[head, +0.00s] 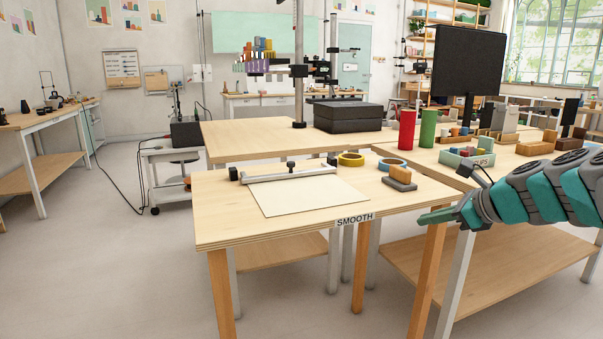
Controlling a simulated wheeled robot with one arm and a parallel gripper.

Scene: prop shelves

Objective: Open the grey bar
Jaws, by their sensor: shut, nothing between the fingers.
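The grey bar (270,176) lies across the back edge of a cream sheet (305,196) on the front table (225,215). A dark knob stands near its middle, and dark end pieces show at both ends. The bar appears to lie down flat against or just above the sheet; I cannot tell if they touch. My gripper (430,216) is shut and empty. It is in front of the table's right side, to the right of the bar and well apart from it, pointing left. A label reading SMOOTH (354,220) is on the table's front edge.
Yellow tape (351,160), blue tape (388,164) and a grey-and-wood block (400,178) lie right of the bar. Red (407,130) and green (428,129) cylinders and a clips tray (466,158) stand behind. Open floor (120,270) lies at left.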

